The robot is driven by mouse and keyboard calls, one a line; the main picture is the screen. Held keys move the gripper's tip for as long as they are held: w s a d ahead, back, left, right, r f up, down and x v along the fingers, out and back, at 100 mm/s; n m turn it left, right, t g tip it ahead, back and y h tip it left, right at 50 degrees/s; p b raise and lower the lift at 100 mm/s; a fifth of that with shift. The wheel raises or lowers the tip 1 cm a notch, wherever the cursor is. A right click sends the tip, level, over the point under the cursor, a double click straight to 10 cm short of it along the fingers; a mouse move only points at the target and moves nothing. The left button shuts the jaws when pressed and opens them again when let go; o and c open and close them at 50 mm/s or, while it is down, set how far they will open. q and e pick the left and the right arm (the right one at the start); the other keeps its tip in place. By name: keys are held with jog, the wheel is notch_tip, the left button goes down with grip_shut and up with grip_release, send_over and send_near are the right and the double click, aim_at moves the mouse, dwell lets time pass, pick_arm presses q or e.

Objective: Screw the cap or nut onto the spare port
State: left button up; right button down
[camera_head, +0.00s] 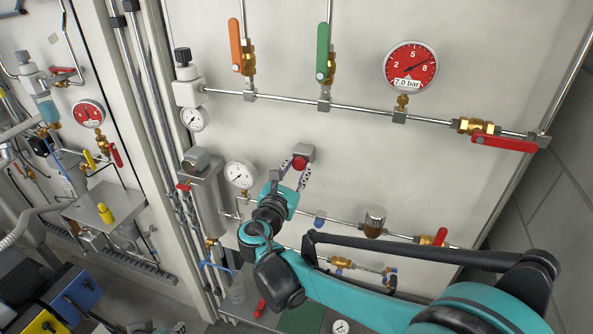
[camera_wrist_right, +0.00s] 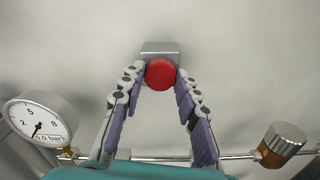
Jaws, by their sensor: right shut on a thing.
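A round red cap (camera_head: 299,163) is between the fingertips of my right gripper (camera_head: 297,169), in front of a small grey block (camera_head: 304,151) on the pale panel. The block appears to be the spare port. In the right wrist view the red cap (camera_wrist_right: 160,74) faces me, and the grey block (camera_wrist_right: 160,47) shows behind its upper edge. The two fingers of my right gripper (camera_wrist_right: 160,80) close on the cap from both sides. The cap hides the port's opening, so I cannot tell whether the threads are engaged.
A white gauge (camera_head: 240,175) sits just left of my right gripper. A lower pipe with a brown-and-silver knob (camera_head: 375,221) and a red-handled valve (camera_head: 440,237) runs below right. An upper pipe carries a red gauge (camera_head: 411,67). The panel around the block is bare.

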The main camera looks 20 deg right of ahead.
jog(key=m, duration=0.5)
jog(key=shift+b, duration=0.3)
jog(key=m, duration=0.4)
jog(key=m+b, duration=0.1)
jog(key=m, duration=0.7)
jog(key=shift+m, duration=0.4)
jog(key=c, duration=1)
grip_release()
jog(key=shift+v, duration=2.45)
